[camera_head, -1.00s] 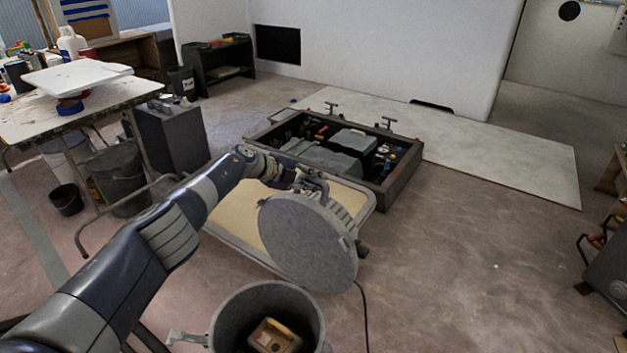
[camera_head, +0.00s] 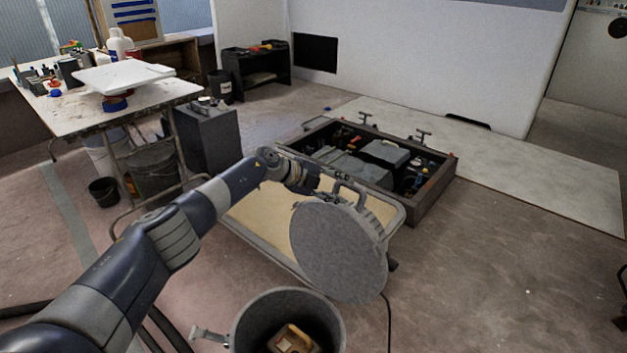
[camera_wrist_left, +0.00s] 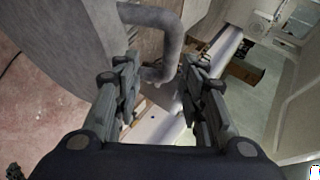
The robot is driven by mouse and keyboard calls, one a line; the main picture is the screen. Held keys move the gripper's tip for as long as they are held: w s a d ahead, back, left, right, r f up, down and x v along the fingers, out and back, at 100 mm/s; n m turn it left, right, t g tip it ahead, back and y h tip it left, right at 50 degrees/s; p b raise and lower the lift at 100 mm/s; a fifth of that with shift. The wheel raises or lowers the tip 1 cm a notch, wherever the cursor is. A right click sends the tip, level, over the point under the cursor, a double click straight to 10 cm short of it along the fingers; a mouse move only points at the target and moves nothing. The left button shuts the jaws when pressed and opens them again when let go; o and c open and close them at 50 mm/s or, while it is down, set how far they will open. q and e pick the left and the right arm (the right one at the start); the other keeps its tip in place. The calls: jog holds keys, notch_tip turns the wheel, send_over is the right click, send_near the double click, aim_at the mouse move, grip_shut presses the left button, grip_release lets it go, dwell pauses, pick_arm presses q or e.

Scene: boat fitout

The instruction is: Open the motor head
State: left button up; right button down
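The motor head (camera_head: 338,252) is a round grey lid, raised and tilted, its flat face toward me in the head view. Below it the grey motor housing (camera_head: 245,335) stands open like a drum, with a tan part (camera_head: 293,340) inside. I cannot tell whether the lid's lower edge joins the housing. My left gripper (camera_head: 325,190) is at the lid's upper edge, by its bent handle (camera_head: 350,192). My right gripper is not in view.
A framed tan panel (camera_head: 262,212) lies behind the lid, and an open box of equipment (camera_head: 432,195) sits beyond it. A cluttered work table (camera_head: 60,118) stands at the left. A dark cable runs down beside the lid.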

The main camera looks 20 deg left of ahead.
pick_arm(q)
jog(key=v, duration=0.9)
jog(key=shift+s+d, duration=0.1)
